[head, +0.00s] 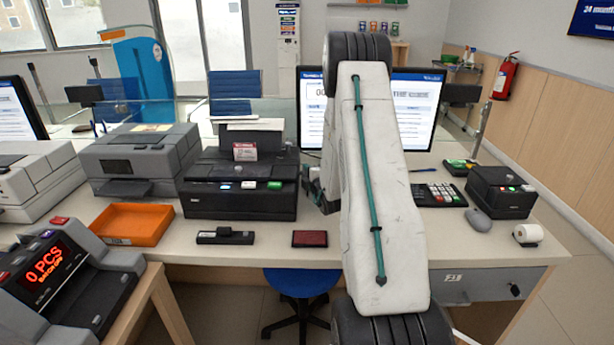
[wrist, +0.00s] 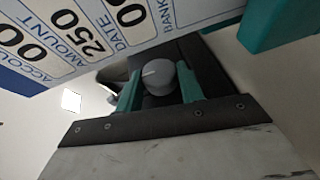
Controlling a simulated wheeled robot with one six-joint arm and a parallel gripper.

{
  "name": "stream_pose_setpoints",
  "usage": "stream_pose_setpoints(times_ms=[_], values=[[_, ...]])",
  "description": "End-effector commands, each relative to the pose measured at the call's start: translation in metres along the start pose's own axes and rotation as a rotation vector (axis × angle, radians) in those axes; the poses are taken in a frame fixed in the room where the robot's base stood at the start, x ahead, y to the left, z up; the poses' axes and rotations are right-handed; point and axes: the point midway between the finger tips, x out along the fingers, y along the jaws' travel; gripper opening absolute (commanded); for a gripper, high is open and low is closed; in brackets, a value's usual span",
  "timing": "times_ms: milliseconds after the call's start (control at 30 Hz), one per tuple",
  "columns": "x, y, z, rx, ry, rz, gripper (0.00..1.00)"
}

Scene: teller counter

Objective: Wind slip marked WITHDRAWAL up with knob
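In the wrist view the teal fingers of my gripper (wrist: 160,88) stand on either side of a round grey knob (wrist: 158,70) with a pale line on its face. They look closed against its sides. A white printed panel (wrist: 100,35) with a blue edge fills the upper left, tilted, with the words ACCOUNT, AMOUNT, DATE and BANK and the number 250. The word WITHDRAWAL cannot be read on it. In the head view my arm hides the knob and most of my gripper, in front of the monitor (head: 414,112).
A black printer (head: 240,200) with a small red-and-white card stands left of my arm. An orange tray (head: 130,224), a stapler-like black item (head: 226,237) and a red pad (head: 310,239) lie on the counter. A calculator (head: 438,195), mouse (head: 479,220) and black box (head: 502,198) are at right.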

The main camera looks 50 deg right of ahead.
Motion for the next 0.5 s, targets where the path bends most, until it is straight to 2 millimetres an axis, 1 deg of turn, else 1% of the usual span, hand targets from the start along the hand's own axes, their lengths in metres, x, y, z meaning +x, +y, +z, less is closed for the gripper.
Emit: stream_pose_setpoints(times_ms=[167, 400, 500], values=[[0.0004, -0.0021, -0.0004, -0.016, 0.004, 0.035, 0.15], [0.0012, -0.0055, 0.0001, -0.084, 0.01, 0.199, 0.15], [0.0009, -0.0054, 0.0001, -0.102, 0.011, 0.241, 0.15]])
